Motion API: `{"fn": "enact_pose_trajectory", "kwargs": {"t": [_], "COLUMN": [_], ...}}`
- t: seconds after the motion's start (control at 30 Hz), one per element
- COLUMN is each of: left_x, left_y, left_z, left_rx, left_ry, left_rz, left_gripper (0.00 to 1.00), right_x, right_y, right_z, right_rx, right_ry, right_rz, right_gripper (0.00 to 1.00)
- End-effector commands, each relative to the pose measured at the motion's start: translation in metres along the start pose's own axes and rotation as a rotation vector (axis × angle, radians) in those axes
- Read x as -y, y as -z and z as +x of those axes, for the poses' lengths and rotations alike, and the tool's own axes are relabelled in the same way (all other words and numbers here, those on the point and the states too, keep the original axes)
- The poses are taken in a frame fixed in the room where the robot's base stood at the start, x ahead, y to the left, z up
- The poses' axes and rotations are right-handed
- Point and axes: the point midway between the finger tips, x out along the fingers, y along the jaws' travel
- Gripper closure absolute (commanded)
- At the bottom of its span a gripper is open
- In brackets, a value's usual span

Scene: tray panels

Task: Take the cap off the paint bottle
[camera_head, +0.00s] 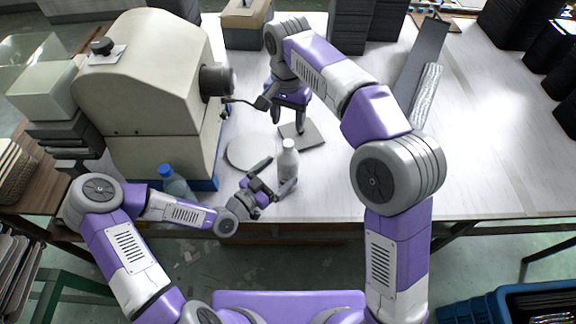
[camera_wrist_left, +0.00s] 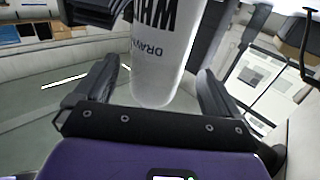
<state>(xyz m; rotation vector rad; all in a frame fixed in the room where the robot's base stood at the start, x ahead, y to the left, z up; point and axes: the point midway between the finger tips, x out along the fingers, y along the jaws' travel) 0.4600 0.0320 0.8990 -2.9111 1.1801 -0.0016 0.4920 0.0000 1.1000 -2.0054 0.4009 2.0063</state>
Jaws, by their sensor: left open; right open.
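The paint bottle (camera_head: 288,163) is white and stands upright near the front edge of the table. Its pale cap (camera_head: 289,143) is on top. My left gripper (camera_head: 273,174) is open, with its fingers on either side of the bottle. In the left wrist view the bottle (camera_wrist_left: 165,50), with dark lettering, lies between the two open fingers, with gaps visible beside it; its top is out of that view. My right gripper (camera_head: 289,121) is open and empty, pointing down behind the bottle, above a small grey square plate (camera_head: 310,136).
A round grey disc (camera_head: 245,152) lies left of the bottle. A large beige machine (camera_head: 150,75) stands at the left. A blue-capped bottle (camera_head: 172,182) is behind my left arm. Long metal panels (camera_head: 424,55) lie at the back right. The table's right side (camera_head: 490,150) is clear.

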Motion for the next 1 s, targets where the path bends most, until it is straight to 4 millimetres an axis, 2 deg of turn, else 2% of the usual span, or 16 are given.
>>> {"fn": "enact_pose_trajectory", "kwargs": {"t": [0.1,0.3,0.47,0.73,1.0], "left_x": [-0.001,-0.001,-0.001,-0.001,-0.001], "left_y": [0.000,0.000,0.000,0.000,0.000], "left_z": [0.021,0.047,0.056,0.057,0.057], "left_rx": [-0.002,0.000,0.000,0.001,0.001], "left_ry": [-0.003,-0.003,-0.002,-0.001,-0.001], "left_rz": [-0.001,-0.002,-0.001,-0.002,-0.002], "left_gripper": [0.03,0.03,0.03,0.03,0.44], "right_x": [0.000,0.000,0.000,0.000,0.000], "right_y": [0.000,0.000,0.000,0.000,0.000], "right_z": [0.000,0.001,0.001,0.001,0.001], "right_rx": [0.000,0.000,0.000,0.000,0.000], "right_ry": [0.000,0.000,0.000,0.000,0.000], "right_rz": [-0.001,-0.001,-0.001,-0.001,-0.001], "right_gripper": [0.47,0.47,0.47,0.47,0.47]}}
